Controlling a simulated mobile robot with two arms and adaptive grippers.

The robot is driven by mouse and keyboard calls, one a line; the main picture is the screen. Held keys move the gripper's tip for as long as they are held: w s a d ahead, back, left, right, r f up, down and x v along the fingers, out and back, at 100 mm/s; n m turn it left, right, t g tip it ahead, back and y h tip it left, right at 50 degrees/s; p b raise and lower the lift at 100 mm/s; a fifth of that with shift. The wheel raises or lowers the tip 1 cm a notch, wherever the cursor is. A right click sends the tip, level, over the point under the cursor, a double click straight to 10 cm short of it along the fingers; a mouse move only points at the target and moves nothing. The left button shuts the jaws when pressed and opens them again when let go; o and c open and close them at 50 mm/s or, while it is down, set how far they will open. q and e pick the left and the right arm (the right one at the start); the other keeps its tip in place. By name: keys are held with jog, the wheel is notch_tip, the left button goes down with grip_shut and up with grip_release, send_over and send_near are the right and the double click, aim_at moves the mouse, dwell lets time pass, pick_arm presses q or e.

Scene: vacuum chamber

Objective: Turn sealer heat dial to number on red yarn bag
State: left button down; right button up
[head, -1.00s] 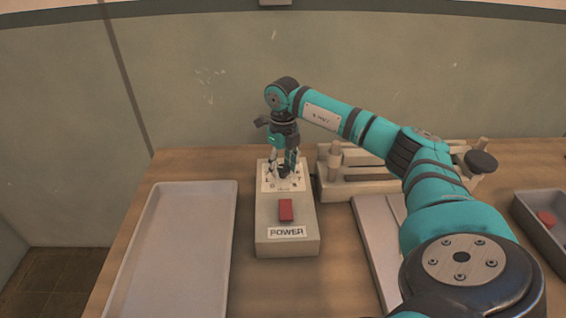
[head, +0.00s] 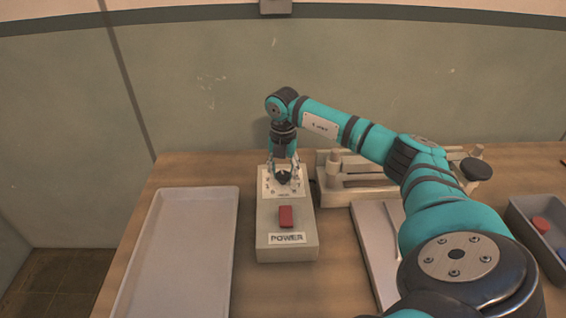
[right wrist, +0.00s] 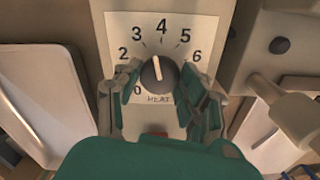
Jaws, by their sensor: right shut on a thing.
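The sealer control box (head: 267,222) stands on the table, with a red power switch (head: 285,216) at its front. The black heat dial (right wrist: 158,76) sits on a white number plate (right wrist: 192,22) on top of the box. The dial's white pointer line points up and slightly left, between 3 and 4. My right gripper (head: 284,180) reaches down over the plate. In the right wrist view its fingers (right wrist: 158,84) are on both sides of the dial, shut on it. No red yarn bag shows in these views. My left gripper is not in view.
An empty grey tray (head: 140,235) lies left of the box. A sealer frame with bars (head: 325,192) stands right of it, with a pale flat board (head: 372,235) in front. A grey bin (head: 520,215) holding a red and a blue piece is at the far right.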

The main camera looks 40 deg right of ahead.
aim_at(283, 175)
jog(key=shift+w+d+r+m, duration=0.1)
jog(key=shift+r+m, duration=0.05)
jog(key=shift+m, duration=0.95)
jog(key=shift+p, duration=0.3)
jog(key=o, duration=1.2)
notch_tip(283, 175, up, 12)
jog(key=shift+f, duration=0.1)
